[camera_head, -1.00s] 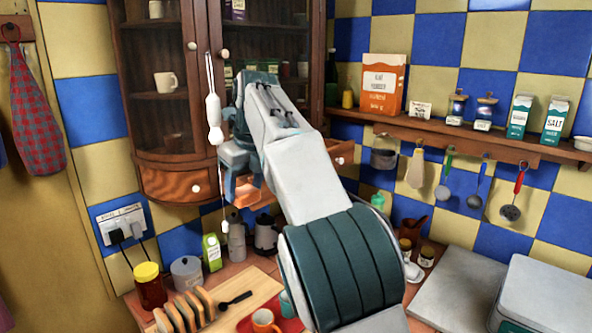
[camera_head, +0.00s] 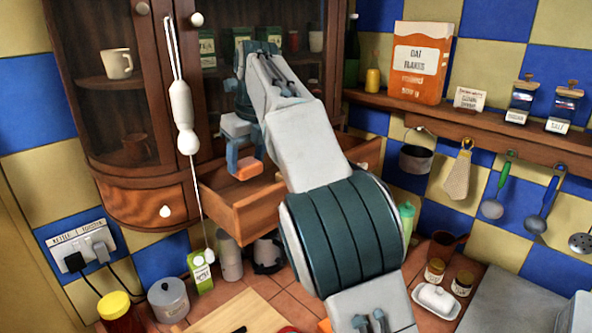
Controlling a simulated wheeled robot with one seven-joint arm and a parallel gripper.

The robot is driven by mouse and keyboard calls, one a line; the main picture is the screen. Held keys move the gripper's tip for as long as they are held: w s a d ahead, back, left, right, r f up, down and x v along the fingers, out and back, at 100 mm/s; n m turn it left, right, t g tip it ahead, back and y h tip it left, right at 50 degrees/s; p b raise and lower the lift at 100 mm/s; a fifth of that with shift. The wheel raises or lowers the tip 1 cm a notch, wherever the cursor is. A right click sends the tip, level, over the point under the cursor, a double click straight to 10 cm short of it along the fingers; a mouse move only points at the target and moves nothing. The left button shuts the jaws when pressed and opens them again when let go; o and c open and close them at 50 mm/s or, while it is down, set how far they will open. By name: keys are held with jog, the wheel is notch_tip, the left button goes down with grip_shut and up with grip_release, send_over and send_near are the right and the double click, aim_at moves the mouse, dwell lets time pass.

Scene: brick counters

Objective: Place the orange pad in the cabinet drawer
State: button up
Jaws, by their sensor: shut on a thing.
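The cabinet drawer (camera_head: 243,218) is pulled out below the glass doors of the wooden corner cabinet (camera_head: 135,165). My gripper (camera_head: 238,160) hangs over the left part of the drawer, its blue fingers pointing down. It is shut on the small orange pad (camera_head: 247,169), which appears just above the drawer's opening. My arm covers the middle of the drawer and part of its front. The drawer's floor is mostly hidden, and I cannot tell the exact gap between the pad and the drawer.
A white hanging pull cord (camera_head: 182,115) dangles just left of my gripper. A shelf (camera_head: 480,118) with a flakes box (camera_head: 417,62) and hanging utensils is at right. Below stand a green-white carton (camera_head: 200,270), a grey pot (camera_head: 168,299) and a butter dish (camera_head: 436,298).

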aim_at(250, 175)
jog(key=shift+w+f, duration=0.15)
jog(key=shift+w, duration=0.25)
notch_tip(250, 175, down, 4)
jog(key=shift+s+d+f, duration=0.15)
jog(key=shift+f, duration=2.65)
jog(key=o, duration=0.9)
